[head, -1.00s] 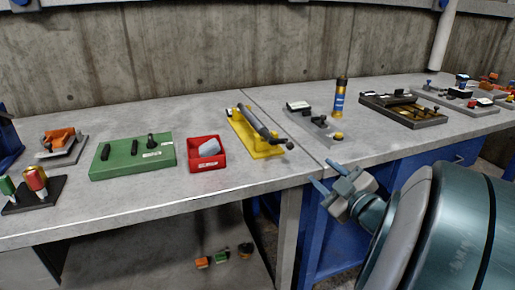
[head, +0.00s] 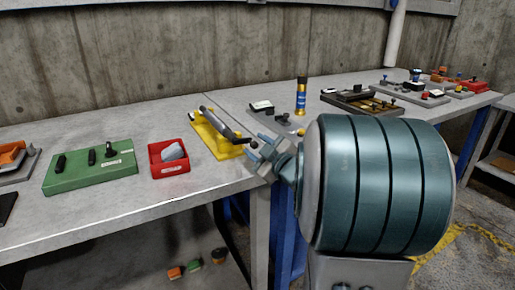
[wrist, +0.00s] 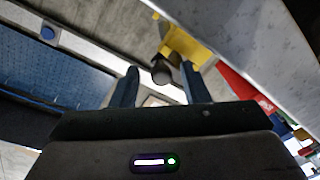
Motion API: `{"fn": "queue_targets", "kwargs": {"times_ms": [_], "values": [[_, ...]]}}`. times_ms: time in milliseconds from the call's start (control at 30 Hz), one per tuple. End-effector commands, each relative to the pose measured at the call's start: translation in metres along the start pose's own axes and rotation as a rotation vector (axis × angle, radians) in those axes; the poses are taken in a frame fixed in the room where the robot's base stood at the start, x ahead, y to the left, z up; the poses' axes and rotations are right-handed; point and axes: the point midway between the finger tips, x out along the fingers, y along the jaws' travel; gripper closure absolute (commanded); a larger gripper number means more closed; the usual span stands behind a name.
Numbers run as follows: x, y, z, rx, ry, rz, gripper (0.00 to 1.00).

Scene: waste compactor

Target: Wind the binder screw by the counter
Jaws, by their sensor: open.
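The binder screw appears to be the grey bar with a cranked dark handle on a yellow base (head: 221,149), standing on the grey counter (head: 115,207) near its front edge. My gripper (head: 259,150) is just right of its handle end, over the counter's front edge. It is open. In the wrist view, my gripper (wrist: 160,70) has a dark round knob (wrist: 161,76) showing between its fingertips, with the yellow base (wrist: 184,45) beyond. I cannot tell whether the fingers touch the knob. My arm hides part of the counter to the right.
A red bin (head: 170,169) holding a pale block and a green board (head: 91,170) with black handles stand to the left. A blue-and-gold can (head: 301,98) and a dark tray (head: 362,103) stand behind on the right. Small coloured parts lie below the counter.

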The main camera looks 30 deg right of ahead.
Motion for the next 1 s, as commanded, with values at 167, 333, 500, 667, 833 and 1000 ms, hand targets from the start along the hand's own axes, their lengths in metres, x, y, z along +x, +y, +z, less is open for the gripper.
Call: {"fn": "queue_targets", "kwargs": {"times_ms": [167,333,500,667,833,1000], "values": [[0.0001,-0.0001,-0.0002,0.0,0.0,0.0,0.59],[-0.0001,0.0,-0.0002,0.0,0.0,0.0,1.0],[-0.0003,0.0003,-0.0001,0.001,0.0,0.001,1.0],[-0.0004,-0.0003,0.0008,0.024,0.002,0.002,1.0],[-0.0003,-0.0031,0.0028,0.095,0.007,0.005,1.0],[-0.0001,-0.0084,0.0064,0.22,0.014,0.011,1.0]]}}
